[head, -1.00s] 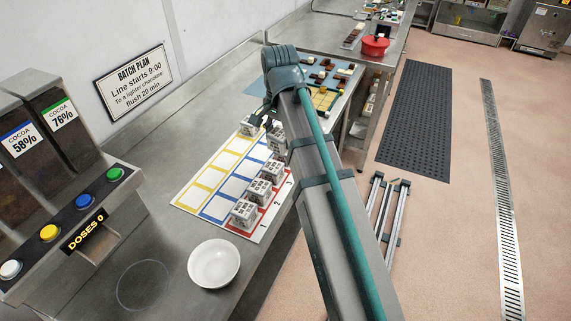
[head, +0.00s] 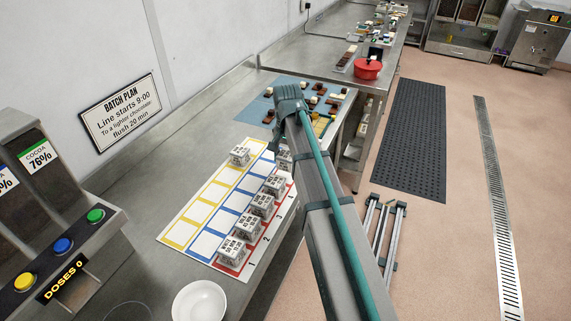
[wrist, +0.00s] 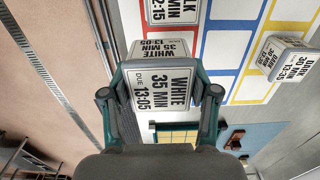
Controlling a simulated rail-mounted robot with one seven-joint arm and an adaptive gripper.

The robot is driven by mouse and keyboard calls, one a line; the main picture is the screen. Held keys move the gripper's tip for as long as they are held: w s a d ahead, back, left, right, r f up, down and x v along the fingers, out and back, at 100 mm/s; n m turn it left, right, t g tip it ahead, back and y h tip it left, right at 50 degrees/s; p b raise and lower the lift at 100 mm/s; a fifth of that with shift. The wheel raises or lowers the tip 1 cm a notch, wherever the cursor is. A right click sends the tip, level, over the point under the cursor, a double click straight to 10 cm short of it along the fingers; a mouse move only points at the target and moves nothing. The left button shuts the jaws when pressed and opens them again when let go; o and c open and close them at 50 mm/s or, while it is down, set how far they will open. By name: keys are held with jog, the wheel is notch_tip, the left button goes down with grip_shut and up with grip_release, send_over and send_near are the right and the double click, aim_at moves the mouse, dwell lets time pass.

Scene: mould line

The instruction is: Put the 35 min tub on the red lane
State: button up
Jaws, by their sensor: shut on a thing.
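My gripper (wrist: 160,104) is shut on a white tub (wrist: 165,92) labelled WHITE 35 MIN, due 13:05. In the wrist view the tub is at the far end of the red lane (wrist: 207,20); whether it touches the board is unclear. In the head view the held tub (head: 284,160) is partly hidden behind my arm, and my fingers are hidden too. Several tubs stand in a row on the red lane, the nearest tub (head: 232,251) at its front end. A tub marked 12:15 (wrist: 173,9) is just beyond the held one in the wrist view.
A DARK tub (head: 239,155) stands on the yellow lane, and the wrist view shows it too (wrist: 290,60). The blue lane (head: 224,217) looks empty. A blue mat (head: 256,109) with chocolates lies past the lanes. A white bowl (head: 199,301) sits in front.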

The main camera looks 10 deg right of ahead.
aim_at(286, 175)
jog(key=w+f, duration=0.2)
jog(key=f, duration=0.1)
jog(key=shift+w+d+p, duration=0.15)
jog(key=shift+w+p, duration=0.25)
jog(key=shift+w+f+p, duration=0.2)
jog(key=shift+f+p, duration=0.25)
jog(key=shift+f, duration=1.45)
jog(key=shift+f, duration=0.25)
jog(key=o, duration=1.2)
jog(key=shift+o, duration=0.2)
jog(key=shift+r, duration=0.1)
notch_tip(286, 175, up, 12)
jog(key=b, duration=0.2)
jog(key=shift+r+b, duration=0.15)
jog(key=shift+b, duration=0.25)
